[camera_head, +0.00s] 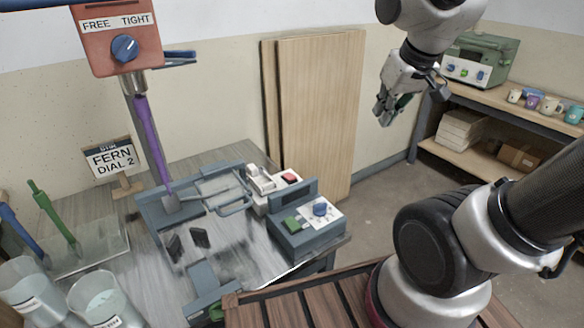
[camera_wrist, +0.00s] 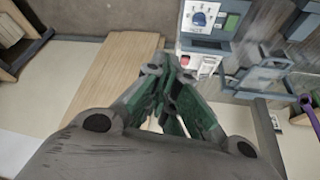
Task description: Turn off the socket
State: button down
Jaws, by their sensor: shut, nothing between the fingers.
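The socket (camera_head: 262,184) is a white block with a red switch (camera_head: 290,177), standing near the back right of the grey table. Whether the switch is on or off is too small to tell. In the wrist view the socket (camera_wrist: 209,66) lies just right of my fingertips, with its red switch (camera_wrist: 185,60) showing at their edge. My gripper (camera_head: 383,115) is shut and empty. It is raised in the air, to the right of the socket and apart from it. In the wrist view my gripper (camera_wrist: 168,70) has its green fingers drawn together.
A grey control box (camera_head: 305,225) with a blue dial and green button stands in front of the socket. A mixer stand with a purple shaft (camera_head: 150,140) is to the left. Wooden boards (camera_head: 318,110) lean on the wall behind. A shelf (camera_head: 500,105) holds cups at right.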

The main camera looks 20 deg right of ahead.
jog(key=w+a+f+n+y, duration=0.1)
jog(key=w+a+f, duration=0.5)
jog(key=w+f, duration=0.2)
jog(key=w+a+f+n+t+y, duration=0.1)
jog(key=w+a+f+n, duration=0.1)
jog(key=w+a+f, duration=0.4)
jog(key=w+f, duration=0.2)
jog(key=w, duration=0.3)
jog(key=shift+w+f+t, duration=0.3)
jog(key=shift+w+f, duration=0.05)
jog(key=shift+a, duration=0.1)
send_over(287, 173)
jog(key=s, duration=0.3)
jog(key=f, duration=0.8)
jog(key=shift+w+d+f, duration=0.1)
jog(key=shift+w+d, duration=0.1)
jog(key=shift+d, duration=0.15)
notch_tip(287, 173, down, 2)
jog(key=shift+s+f, duration=0.15)
jog(key=shift+f, duration=0.1)
jog(key=shift+s+d+f, duration=0.1)
jog(key=shift+f, duration=0.6)
